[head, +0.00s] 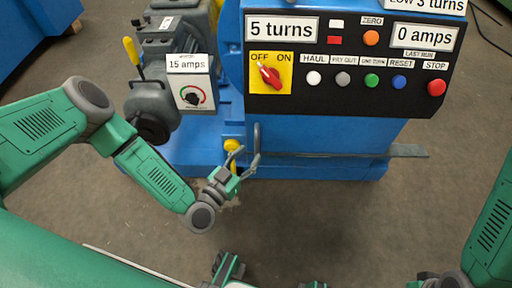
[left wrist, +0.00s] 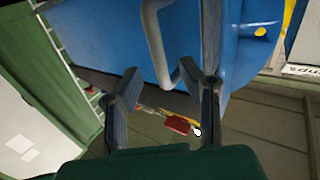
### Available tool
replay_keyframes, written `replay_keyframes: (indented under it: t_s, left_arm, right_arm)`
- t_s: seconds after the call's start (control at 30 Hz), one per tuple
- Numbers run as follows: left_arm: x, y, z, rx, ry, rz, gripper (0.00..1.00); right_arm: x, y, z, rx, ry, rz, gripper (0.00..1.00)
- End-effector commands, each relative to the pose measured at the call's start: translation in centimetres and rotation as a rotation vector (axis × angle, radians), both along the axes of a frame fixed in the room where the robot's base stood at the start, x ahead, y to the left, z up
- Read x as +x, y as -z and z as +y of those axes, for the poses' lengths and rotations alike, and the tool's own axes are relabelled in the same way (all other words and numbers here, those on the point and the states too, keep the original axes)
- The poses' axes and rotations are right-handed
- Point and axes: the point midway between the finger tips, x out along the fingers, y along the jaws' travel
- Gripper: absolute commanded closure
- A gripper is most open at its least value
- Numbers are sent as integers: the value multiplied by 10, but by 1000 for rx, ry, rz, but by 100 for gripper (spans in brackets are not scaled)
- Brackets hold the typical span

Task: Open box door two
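A grey U-shaped handle (head: 257,136) stands on the front of the blue machine (head: 320,140), below the control panel. In the left wrist view the handle (left wrist: 153,45) rises from a blue panel (left wrist: 105,50) just beyond the fingers. No label marking door two shows, and I see no open door. My left gripper (head: 243,161) is open, with its fingers spread just below and beside the handle. In the left wrist view the fingers (left wrist: 168,98) are apart, with the lower end of the handle near the gap; contact cannot be told.
The control panel (head: 350,55) has a red switch and several buttons. A grey ledge (head: 408,151) sticks out at the machine's right. A "15 amps" dial box (head: 190,85) and a grey vise-like mechanism (head: 155,95) stand left.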

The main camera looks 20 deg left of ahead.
Motion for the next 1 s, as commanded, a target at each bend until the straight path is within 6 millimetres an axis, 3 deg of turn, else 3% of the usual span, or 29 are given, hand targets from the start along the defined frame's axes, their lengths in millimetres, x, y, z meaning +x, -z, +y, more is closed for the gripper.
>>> replay_keyframes:
  t_s: [0.1, 0.3, 0.67, 0.77, 1.0]
  left_arm:
    - [21, 2, -5, -3, -1, -1, 66]
    - [40, 2, -10, -5, 0, 1, 66]
    - [44, 0, -13, -3, 1, 2, 66]
    - [44, 0, -14, -2, 1, 2, 100]
    - [44, 1, -13, -5, 3, 1, 100]
  right_arm:
    - [0, 9, 0, -1, 1, 0, 60]
    - [0, 14, 0, -1, 1, 0, 60]
    - [0, 14, 0, 0, 0, -1, 60]
    - [0, 14, 0, 0, 0, -1, 60]
    - [0, 14, 0, 0, 1, -1, 60]
